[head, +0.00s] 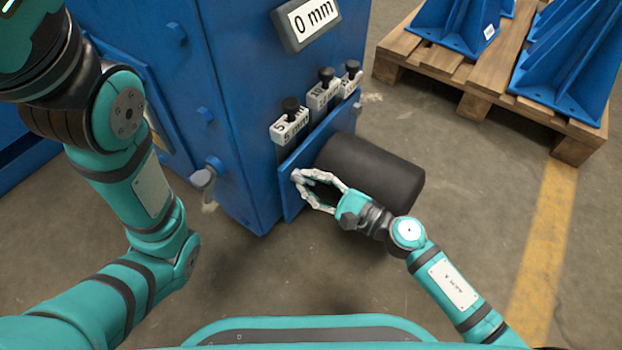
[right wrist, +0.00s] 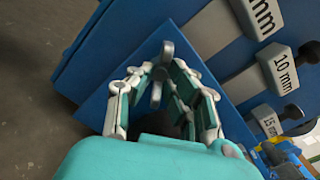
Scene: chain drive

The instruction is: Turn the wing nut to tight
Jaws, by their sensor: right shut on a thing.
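The wing nut (head: 297,176) is a small grey metal piece on the lower front corner of the blue machine panel. In the right wrist view one wing (right wrist: 167,50) sticks up past the fingertips and another part shows between the fingers. My right gripper (head: 304,190) is at the nut with its fingertips closed on it; its fingers also show in the right wrist view (right wrist: 160,72). The fingers hide part of the nut. My left arm rises at the left of the head view, and its gripper is out of the picture.
A display (head: 312,19) on the blue machine (head: 245,90) reads 0 mm. Labelled blocks with black knobs (head: 291,120) stand above the panel. A dark cylinder (head: 375,172) juts out beside my right gripper. A wooden pallet (head: 480,80) carries blue brackets. Floor in front is clear.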

